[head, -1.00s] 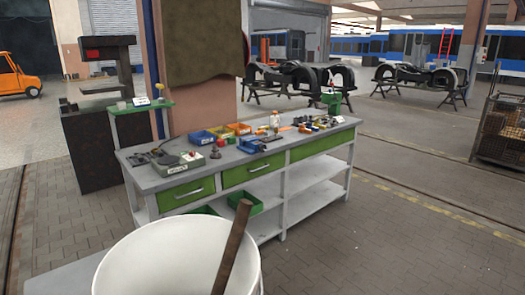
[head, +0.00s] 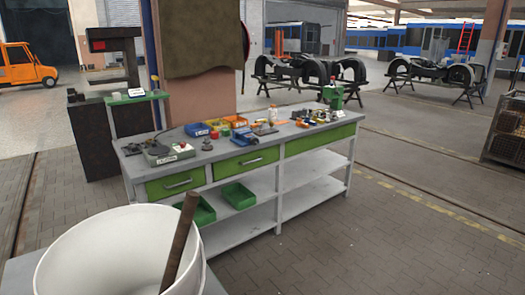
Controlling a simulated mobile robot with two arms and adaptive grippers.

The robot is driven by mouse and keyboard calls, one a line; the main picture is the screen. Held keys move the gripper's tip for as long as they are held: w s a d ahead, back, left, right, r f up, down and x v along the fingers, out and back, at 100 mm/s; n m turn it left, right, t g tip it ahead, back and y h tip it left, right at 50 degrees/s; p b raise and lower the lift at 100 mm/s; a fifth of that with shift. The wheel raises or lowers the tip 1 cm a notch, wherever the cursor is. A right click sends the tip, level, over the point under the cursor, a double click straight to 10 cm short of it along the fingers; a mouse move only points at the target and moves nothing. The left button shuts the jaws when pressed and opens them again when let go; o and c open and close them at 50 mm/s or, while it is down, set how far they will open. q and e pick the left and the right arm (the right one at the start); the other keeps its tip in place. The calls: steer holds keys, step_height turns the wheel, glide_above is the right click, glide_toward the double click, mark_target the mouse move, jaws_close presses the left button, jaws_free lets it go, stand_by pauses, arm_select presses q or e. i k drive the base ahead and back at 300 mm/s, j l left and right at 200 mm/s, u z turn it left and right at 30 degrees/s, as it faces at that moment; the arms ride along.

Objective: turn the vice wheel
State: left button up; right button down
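A workbench (head: 228,158) with a grey top and green drawers stands ahead. A small blue device (head: 243,137) that looks like a vice sits near the bench's front edge, about mid-length. It is too small to make out a wheel on it. A green upright tool (head: 334,94) stands at the bench's far right end; I cannot tell if it has a wheel. Neither of my grippers shows in the head view.
A white bucket (head: 75,250) with a brown stick (head: 180,240) stands close in the foreground, between me and the bench. Green bins (head: 238,195) are on the bench's lower shelf. A dark machine (head: 95,140) stands left. The paved floor at right is open.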

mark_target(254, 140)
steer(key=i+l, duration=0.2)
steer(key=l, duration=0.15)
steer(key=i+l+u, duration=0.1)
steer(key=l, duration=0.25)
steer(key=i+l+u, duration=0.1)
steer(key=i+l, duration=0.35)
steer(key=l, duration=0.3)
steer(key=i+l+u, duration=0.1)
steer(key=l, duration=0.25)
steer(key=i+l, duration=0.25)
steer(key=l, duration=0.15)
steer(key=u, duration=0.05)
